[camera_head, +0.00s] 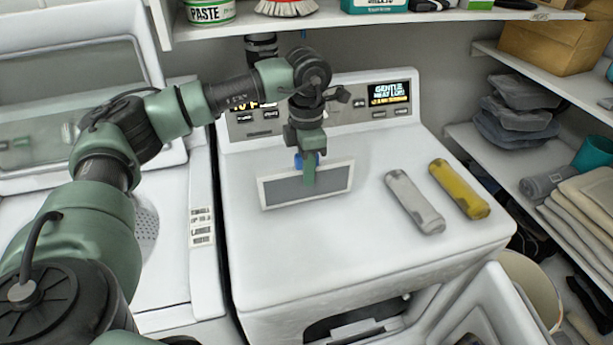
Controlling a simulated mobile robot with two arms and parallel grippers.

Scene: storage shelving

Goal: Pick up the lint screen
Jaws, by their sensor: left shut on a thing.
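The lint screen (282,189), a flat grey rectangle with a light frame, is at the left part of the white dryer top (330,246). It is tilted up with its face toward me. My left gripper (308,178) comes down from above and is shut on its upper edge, near the middle. A finger covers part of the screen's face. I cannot tell whether the lower edge touches the dryer top. My right gripper is not in view.
A grey rolled item (414,202) and a yellow one (460,189) lie on the dryer top to the right. The control panel (350,103) stands behind. A shelf (370,17) hangs above. Side shelves hold folded cloths (590,205). An open door (480,310) is in front.

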